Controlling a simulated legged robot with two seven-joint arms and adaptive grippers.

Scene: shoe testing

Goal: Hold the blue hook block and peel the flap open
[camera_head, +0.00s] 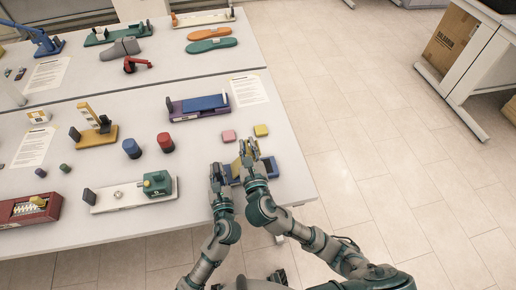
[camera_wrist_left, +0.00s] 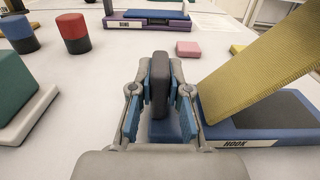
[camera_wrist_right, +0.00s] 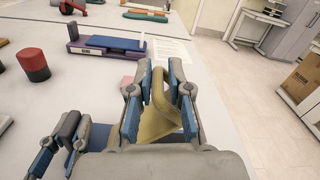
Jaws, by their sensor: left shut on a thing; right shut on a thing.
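The blue hook block (camera_head: 273,168) lies near the table's right edge, its HOOK label showing in the left wrist view (camera_wrist_left: 270,142). A dark grey upright post (camera_wrist_left: 160,82) stands at its left end. My left gripper (camera_wrist_left: 160,100) is shut on this post, one finger on each side; in the head view it (camera_head: 217,173) is at the block's left. The yellow flap (camera_wrist_left: 262,65) slants up steeply off the base, baring a dark pad (camera_wrist_left: 285,108). My right gripper (camera_wrist_right: 160,88) is shut on the flap's raised end (camera_wrist_right: 167,122), above the block (camera_head: 248,150).
A pink block (camera_head: 229,136) and a yellow block (camera_head: 261,130) lie just beyond the grippers. A purple fixture (camera_head: 180,112), red and blue cylinders (camera_head: 165,142) and a white fixture with a green block (camera_head: 120,197) stand to the left. Bare floor lies right of the table.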

